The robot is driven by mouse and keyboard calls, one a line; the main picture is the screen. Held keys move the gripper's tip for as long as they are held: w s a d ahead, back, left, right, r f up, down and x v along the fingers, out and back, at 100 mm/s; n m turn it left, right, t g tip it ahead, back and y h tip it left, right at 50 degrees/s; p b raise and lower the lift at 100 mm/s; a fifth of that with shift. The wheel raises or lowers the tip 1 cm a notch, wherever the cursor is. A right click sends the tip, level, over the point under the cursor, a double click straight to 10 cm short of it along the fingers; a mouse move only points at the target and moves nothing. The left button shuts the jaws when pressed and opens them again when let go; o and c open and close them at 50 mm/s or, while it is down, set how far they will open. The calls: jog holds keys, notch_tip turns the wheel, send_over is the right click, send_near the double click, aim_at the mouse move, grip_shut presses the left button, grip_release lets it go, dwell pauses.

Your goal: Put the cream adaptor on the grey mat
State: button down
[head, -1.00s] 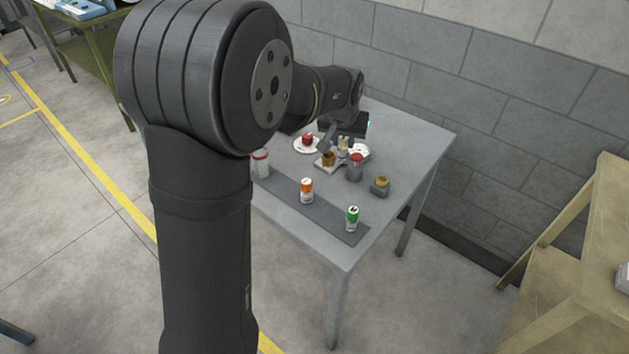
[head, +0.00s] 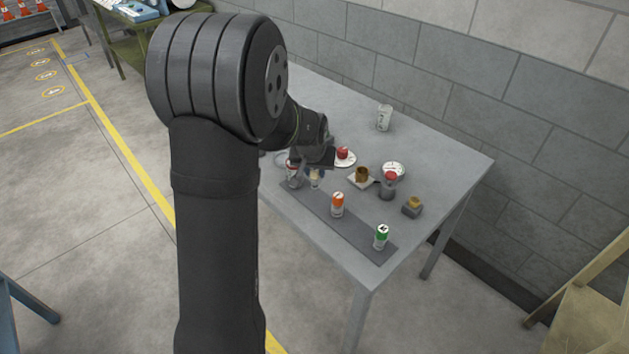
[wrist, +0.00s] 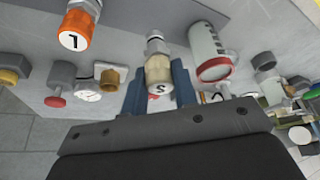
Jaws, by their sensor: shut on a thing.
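The cream adaptor (wrist: 159,72), with a metal fitting at one end and a dark numeral on its cream face, is between the two fingers of my gripper (wrist: 158,84) in the wrist view. My gripper is shut on it. In the head view the cream adaptor (head: 316,178) shows just below my gripper (head: 315,168), at the left end of the grey mat (head: 312,204). The mat is a long dark strip along the table's near side. I cannot tell whether the adaptor touches the mat.
A red-rimmed white container (wrist: 212,52) is close beside the gripper. An orange adaptor (head: 338,205) and a green one (head: 381,237) stand on the mat. Behind are a brass piece (head: 362,174), a red-topped part (head: 388,185), a yellow-topped block (head: 412,205) and a white can (head: 384,117).

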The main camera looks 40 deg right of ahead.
aim_at(314, 180)
jog(key=shift+w+f, duration=0.15)
jog(key=shift+f, duration=1.9)
jog(key=shift+f, duration=0.2)
jog(key=c, duration=1.1)
grip_release()
jog(key=shift+c, duration=0.2)
jog(key=shift+r, duration=0.1)
jog(key=shift+r, duration=0.2)
jog(key=v, duration=1.1)
jog(key=shift+a+r, duration=0.15)
jog(key=shift+r, duration=0.25)
jog(key=shift+f, duration=0.1)
